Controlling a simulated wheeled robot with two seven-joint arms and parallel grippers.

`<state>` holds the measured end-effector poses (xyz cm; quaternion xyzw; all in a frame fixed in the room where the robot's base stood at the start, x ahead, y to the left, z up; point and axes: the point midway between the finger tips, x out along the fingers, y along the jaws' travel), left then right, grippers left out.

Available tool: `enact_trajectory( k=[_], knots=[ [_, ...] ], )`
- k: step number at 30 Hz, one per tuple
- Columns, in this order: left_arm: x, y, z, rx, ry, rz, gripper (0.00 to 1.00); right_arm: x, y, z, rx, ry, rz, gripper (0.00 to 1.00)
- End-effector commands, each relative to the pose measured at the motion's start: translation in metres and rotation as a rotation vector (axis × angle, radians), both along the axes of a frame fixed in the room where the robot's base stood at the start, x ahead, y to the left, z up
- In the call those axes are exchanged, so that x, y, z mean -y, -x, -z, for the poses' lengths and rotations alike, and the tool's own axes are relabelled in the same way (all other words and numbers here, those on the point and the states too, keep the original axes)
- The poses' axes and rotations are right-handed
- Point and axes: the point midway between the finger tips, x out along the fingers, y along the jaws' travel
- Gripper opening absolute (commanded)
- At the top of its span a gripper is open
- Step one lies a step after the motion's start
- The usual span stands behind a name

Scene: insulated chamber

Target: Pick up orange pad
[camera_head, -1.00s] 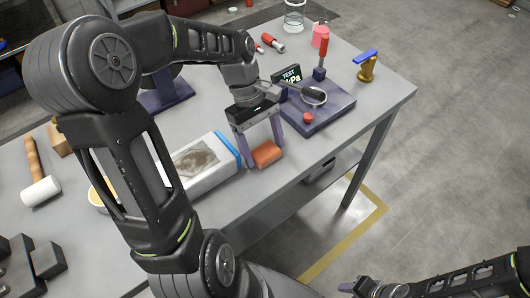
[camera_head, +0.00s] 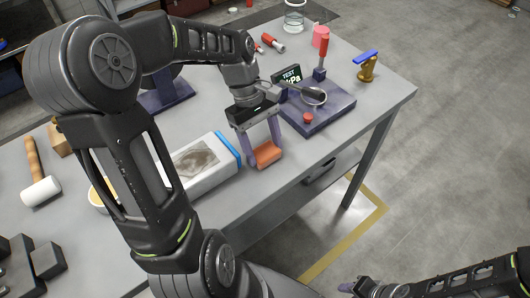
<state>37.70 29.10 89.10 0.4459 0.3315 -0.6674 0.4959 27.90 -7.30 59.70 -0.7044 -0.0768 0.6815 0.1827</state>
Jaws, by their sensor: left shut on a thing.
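The orange pad (camera_head: 268,154) is a small block at the front edge of the grey table. My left gripper (camera_head: 262,148) points down over it, with its two purple fingers on either side of the pad. The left gripper is shut on the pad. I cannot tell whether the pad still touches the tabletop. My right gripper (camera_head: 362,287) shows at the bottom right, away from the table, and its finger opening is not clear.
A white case with a blue edge (camera_head: 229,146) lies just left of the pad. A purple test base (camera_head: 330,113) with a red button is to the right. A white mallet (camera_head: 40,191), a brass valve with blue handle (camera_head: 367,66) and red-handled tools (camera_head: 272,42) lie around the table.

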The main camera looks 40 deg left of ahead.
Motion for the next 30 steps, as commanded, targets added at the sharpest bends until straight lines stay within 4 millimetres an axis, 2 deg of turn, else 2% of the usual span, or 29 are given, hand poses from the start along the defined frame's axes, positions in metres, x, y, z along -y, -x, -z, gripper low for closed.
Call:
enact_trajectory(
  k=[8, 14, 20, 22, 25, 30],
  knots=[
    [0.000, 0.000, -0.005, 0.001, -0.001, 0.001, 0.24, 0.000, 0.000, 0.000, 0.000, 0.000, 0.000, 0.36],
    [0.000, -0.001, -0.033, 0.004, -0.001, 0.001, 0.24, 0.000, 0.000, 0.000, 0.000, 0.000, 0.000, 0.36],
    [0.000, -0.001, -0.073, 0.006, -0.001, 0.001, 0.24, 0.000, 0.000, 0.000, 0.000, 0.000, 0.000, 0.36],
    [0.000, -0.001, -0.089, 0.003, -0.001, 0.001, 0.24, 0.000, 0.000, -0.007, 0.000, 0.000, 0.000, 0.36],
    [0.000, 0.000, -0.098, 0.000, 0.000, 0.001, 0.24, 0.000, 0.000, -0.012, 0.000, 0.000, 0.000, 0.36],
    [0.000, 0.000, -0.101, 0.000, 0.000, 0.000, 0.24, 0.000, 0.000, -0.012, -0.001, 0.000, 0.000, 0.36]
  ],
)
